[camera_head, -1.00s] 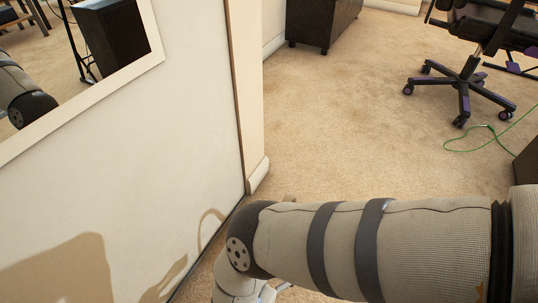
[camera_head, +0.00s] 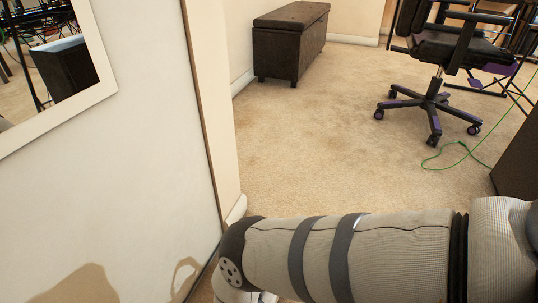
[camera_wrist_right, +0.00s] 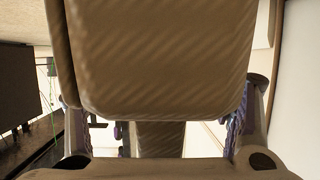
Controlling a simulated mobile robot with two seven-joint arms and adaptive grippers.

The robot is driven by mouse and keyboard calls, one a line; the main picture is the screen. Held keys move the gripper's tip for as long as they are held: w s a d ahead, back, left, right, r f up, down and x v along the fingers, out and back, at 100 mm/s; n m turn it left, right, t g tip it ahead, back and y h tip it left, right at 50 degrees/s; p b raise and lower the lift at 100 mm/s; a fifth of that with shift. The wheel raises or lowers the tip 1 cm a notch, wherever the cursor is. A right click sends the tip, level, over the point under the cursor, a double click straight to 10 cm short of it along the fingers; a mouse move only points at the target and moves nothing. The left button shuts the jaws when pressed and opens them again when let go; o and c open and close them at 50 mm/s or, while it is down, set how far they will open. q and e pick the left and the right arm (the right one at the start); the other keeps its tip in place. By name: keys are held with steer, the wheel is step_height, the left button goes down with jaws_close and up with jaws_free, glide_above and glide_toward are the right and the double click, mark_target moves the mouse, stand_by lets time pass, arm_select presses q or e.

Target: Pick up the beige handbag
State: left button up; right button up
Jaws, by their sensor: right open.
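I cannot make out a beige handbag for certain in either view. In the head view my right arm reaches in from the right and bends down at the wall's foot; its gripper is beyond the lower edge. In the right wrist view my right gripper (camera_wrist_right: 161,120) is open, with a finger at either side. A large brown, diagonally striped surface fills the upper middle there, very close to the camera. I cannot tell whether it is part of my own arm or something else. It hides most of the space beyond the fingers. My left gripper is not in view.
A white wall with a framed mirror (camera_head: 68,78) stands close at the left, ending at a corner. Beyond is open beige carpet (camera_head: 300,165). A dark storage bench (camera_head: 290,45), a wheeled office chair (camera_head: 440,80) and a green cable (camera_head: 460,150) are farther back.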

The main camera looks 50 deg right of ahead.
steer(key=shift+r, duration=0.1)
jaws_close()
